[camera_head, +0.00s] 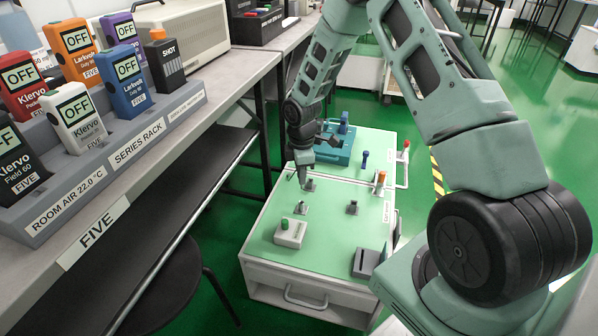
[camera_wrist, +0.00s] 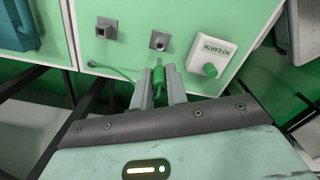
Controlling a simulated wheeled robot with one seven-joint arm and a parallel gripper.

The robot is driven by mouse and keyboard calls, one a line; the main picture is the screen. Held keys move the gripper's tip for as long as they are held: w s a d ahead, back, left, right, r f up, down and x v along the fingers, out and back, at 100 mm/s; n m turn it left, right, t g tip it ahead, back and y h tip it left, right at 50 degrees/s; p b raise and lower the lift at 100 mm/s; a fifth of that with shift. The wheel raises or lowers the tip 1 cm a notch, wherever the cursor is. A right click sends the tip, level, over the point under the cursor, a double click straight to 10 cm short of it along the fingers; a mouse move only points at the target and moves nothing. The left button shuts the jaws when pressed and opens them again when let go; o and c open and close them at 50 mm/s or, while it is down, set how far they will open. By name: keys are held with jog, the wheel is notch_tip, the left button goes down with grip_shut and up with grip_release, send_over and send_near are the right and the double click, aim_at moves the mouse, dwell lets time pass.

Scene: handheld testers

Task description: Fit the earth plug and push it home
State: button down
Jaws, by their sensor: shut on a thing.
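My gripper (camera_wrist: 160,88) is shut on the green earth plug (camera_wrist: 159,76), which stands between its two grey fingers. A thin green cable (camera_wrist: 112,72) runs from the mat at the left towards the plug. A grey socket (camera_wrist: 159,41) lies just beyond the plug's tip, with a visible gap between them in the wrist view. A second grey socket (camera_wrist: 106,28) is to its left. In the head view my gripper (camera_head: 303,178) is low over the cart's left side; the plug is too small to make out.
The cart (camera_head: 330,240) also bears another grey post (camera_head: 352,207), a dark grey block (camera_head: 366,262) and the white box (camera_head: 291,232). A teal case (camera_head: 336,147) stands behind.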

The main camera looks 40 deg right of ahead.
jog(key=shift+r+p, duration=0.1)
jog(key=shift+p, duration=0.25)
jog(key=b, duration=0.2)
send_near(301, 209)
jog(key=shift+w+d+f, duration=0.2)
jog(key=shift+w+d, duration=0.05)
jog(key=shift+w, duration=0.1)
jog(key=shift+p, duration=0.8)
dwell(0.7)
jog(key=shift+f+b, duration=1.1)
jog(key=shift+f, duration=1.1)
dwell(0.3)
jog(key=c, duration=1.3)
grip_release()
